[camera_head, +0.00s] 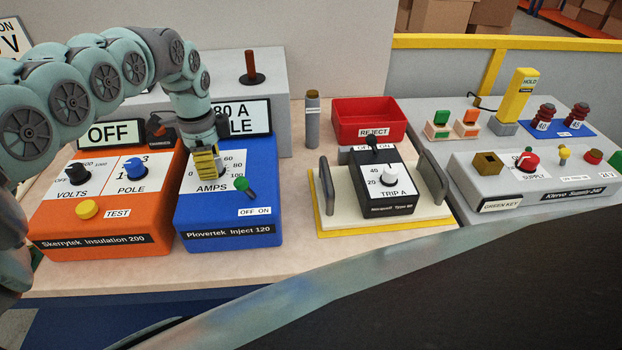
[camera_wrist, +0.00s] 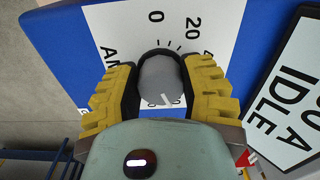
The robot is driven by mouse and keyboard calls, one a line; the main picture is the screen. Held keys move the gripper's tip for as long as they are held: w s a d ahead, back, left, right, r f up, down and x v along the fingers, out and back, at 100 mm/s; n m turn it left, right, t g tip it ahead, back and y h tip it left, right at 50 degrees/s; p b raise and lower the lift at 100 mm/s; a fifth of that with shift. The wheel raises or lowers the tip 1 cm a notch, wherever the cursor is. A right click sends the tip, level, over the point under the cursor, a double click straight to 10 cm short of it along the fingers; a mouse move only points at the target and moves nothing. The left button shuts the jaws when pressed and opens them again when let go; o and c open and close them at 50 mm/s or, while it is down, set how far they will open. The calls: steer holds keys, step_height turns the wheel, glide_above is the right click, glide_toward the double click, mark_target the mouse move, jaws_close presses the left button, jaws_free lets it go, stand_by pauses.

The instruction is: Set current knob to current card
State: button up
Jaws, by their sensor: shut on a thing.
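My gripper (camera_head: 207,163) reaches down onto the AMPS dial of the blue Plovertek Inject 120 box (camera_head: 229,214). In the wrist view its two yellow-and-black fingers (camera_wrist: 162,82) are shut on the grey round current knob (camera_wrist: 160,77), one on each side. A white pointer mark shows at the knob's lower edge in that view, beside partly hidden numbers. The 0 and 20 marks are clear on the white dial plate (camera_wrist: 120,25). In the head view the gripper hides the knob. A framed sign behind the box (camera_head: 244,116) reads 80 A, its lower word partly covered.
The orange Skerrytek box (camera_head: 105,225) stands close on the left. A green-tipped toggle (camera_head: 241,184) sits right of the gripper. The TRIP A unit (camera_head: 383,185), red reject tray (camera_head: 368,119) and grey supply panel (camera_head: 535,178) stand farther right. Bare bench lies before the boxes.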

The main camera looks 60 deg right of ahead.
steer(key=o, duration=1.2)
step_height(320, 180, up, 12)
stand_by(0.4)
